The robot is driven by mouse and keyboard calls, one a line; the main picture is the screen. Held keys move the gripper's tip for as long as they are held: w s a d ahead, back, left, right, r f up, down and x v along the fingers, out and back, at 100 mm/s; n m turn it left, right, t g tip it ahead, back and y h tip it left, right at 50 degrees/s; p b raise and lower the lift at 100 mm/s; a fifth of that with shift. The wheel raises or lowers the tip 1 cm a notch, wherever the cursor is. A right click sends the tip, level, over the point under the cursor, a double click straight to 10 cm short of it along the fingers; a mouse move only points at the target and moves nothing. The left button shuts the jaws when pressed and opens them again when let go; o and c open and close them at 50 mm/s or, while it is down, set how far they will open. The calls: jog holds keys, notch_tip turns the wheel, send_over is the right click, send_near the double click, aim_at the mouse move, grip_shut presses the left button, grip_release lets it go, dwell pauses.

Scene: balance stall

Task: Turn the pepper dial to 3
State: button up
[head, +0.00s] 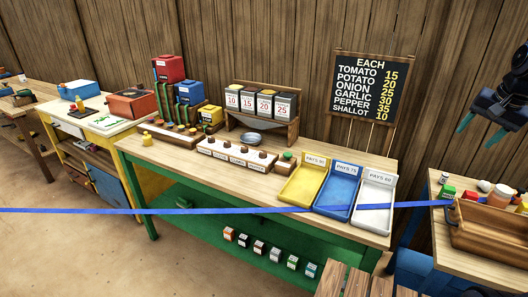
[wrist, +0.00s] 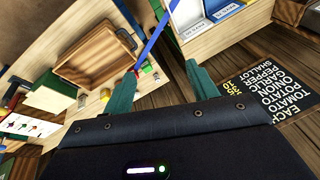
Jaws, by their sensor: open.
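A white-fronted dial box (head: 236,158) with a row of dark knobs stands on the middle table. Small labels run along its front; they are too small to read surely, so I cannot tell which knob is pepper. My gripper (head: 482,130) is at the far right in the head view, high and well away from the dial box. It is open, with nothing between its teal fingers. In the wrist view my gripper (wrist: 161,70) points over the right-hand table; the dials do not show there.
Yellow (head: 302,184), blue (head: 338,191) and white (head: 374,196) trays stand right of the dial box. A blue band (head: 130,210) crosses before the table. A price board (head: 366,92) stands behind. A wooden tray (head: 490,228) sits on the right table, also in the wrist view (wrist: 95,50).

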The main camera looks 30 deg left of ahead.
jog(key=w+a+m+g+y, duration=0.1)
jog(key=w+a+m, duration=0.2)
jog(key=w+a, duration=1.05)
jog(key=w+a+f+m+g+y, duration=0.15)
jog(key=w+a, duration=0.25)
jog(key=a, duration=0.5)
jog(key=w+a+f+m, duration=0.2)
jog(key=w+a+f, duration=0.15)
jog(key=a, duration=0.55)
jog(key=m+g, duration=0.3)
jog(key=m, duration=0.3)
send_near(263, 152)
jog(key=x, duration=0.8)
jog(key=shift+s+a+f, duration=0.1)
jog(key=shift+s+f, duration=0.05)
jog(key=shift+f, duration=0.15)
jog(key=c, duration=1)
